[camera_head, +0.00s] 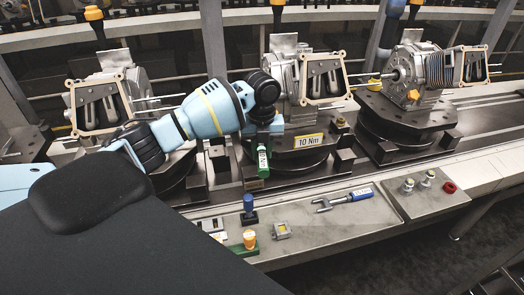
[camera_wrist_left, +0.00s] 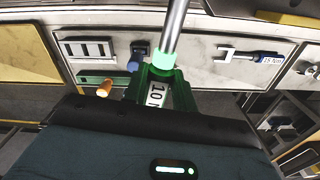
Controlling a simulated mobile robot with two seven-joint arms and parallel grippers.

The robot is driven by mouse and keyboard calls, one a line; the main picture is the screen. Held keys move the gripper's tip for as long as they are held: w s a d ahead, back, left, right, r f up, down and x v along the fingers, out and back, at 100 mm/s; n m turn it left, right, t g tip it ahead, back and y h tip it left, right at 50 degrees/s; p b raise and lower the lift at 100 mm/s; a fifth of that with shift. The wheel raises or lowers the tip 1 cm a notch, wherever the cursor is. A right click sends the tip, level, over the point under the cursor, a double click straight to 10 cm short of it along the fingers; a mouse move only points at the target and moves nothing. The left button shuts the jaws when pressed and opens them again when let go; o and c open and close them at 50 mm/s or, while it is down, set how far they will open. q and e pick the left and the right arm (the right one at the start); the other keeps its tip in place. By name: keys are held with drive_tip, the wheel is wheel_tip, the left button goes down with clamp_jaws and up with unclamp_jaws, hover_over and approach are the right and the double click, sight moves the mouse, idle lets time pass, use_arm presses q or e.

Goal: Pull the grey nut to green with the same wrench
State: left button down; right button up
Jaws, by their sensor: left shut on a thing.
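My left gripper (camera_head: 263,132) is shut on the green wrench (camera_head: 263,162), just in front of the middle fixture (camera_head: 290,140) with the yellow 10 Nm label. The wrench's green handle hangs below the gripper. In the left wrist view the green wrench (camera_wrist_left: 155,88) shows a white label reading 10 and a bright green collar under a metal shaft. I cannot make out the grey nut; the gripper and arm cover part of the fixture there. My right gripper is not in view.
A blue wrench (camera_head: 345,200) lies on the grey bench (camera_head: 325,222) below. A panel with knobs and a red button (camera_head: 449,187) is at right.

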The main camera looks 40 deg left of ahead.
use_arm(q)
drive_tip(key=shift+r, duration=0.2)
drive_tip(key=shift+r, duration=1.6)
drive_tip(key=c, duration=1.8)
unclamp_jaws()
clamp_jaws()
